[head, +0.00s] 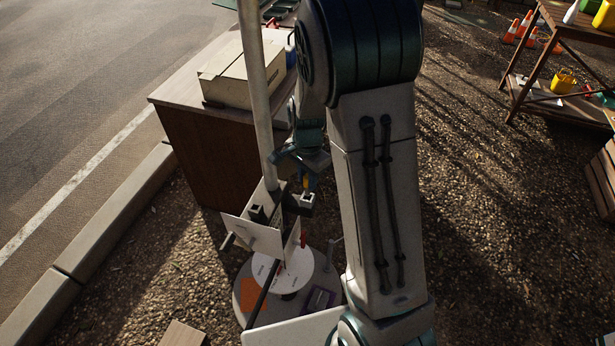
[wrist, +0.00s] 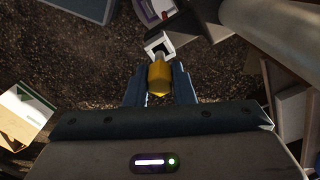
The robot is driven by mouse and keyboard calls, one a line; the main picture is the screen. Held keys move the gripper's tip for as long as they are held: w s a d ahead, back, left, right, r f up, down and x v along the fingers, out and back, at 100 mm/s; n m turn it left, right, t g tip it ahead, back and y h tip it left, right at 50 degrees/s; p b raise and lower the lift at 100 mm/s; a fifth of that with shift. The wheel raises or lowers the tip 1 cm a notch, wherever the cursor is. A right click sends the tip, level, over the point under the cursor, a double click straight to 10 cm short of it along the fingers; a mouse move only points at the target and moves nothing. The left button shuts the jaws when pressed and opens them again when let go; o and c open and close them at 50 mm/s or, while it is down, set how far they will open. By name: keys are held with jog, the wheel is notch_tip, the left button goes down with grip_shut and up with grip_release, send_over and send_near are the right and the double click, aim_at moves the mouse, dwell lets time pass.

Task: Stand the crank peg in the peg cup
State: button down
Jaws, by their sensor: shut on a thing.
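My gripper (wrist: 159,84) is shut on the yellow crank peg (wrist: 160,74), which sits between its two blue-grey fingers in the wrist view. A pale square cup with a dark opening, which looks like the peg cup (wrist: 152,42), lies just beyond the peg's far end. I cannot tell whether the peg touches it or has entered it. In the head view, my gripper (head: 308,170) is partly hidden by a pole and my arm. The small yellow peg (head: 310,184) shows below it, above a dark square holder (head: 300,203) on the post stand.
A pale pole (head: 256,90) rises close to my gripper. A white panel (head: 252,235) and a round base (head: 250,290) stand below. A brown cabinet (head: 230,160) bearing a cream box (head: 232,80) is behind. Open gravel lies to the right.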

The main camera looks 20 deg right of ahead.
aim_at(307, 176)
jog(key=shift+f+b, duration=1.25)
jog(key=shift+f, duration=0.35)
jog(key=c, duration=1.1)
grip_release()
jog(key=shift+c, duration=0.2)
notch_tip(307, 176, up, 14)
jog(key=shift+f+b, duration=0.1)
jog(key=shift+b, duration=0.3)
jog(key=s+r+n+t, duration=0.3)
jog(key=s+n, duration=0.9)
jog(key=s, duration=0.7)
jog(key=shift+s, duration=0.15)
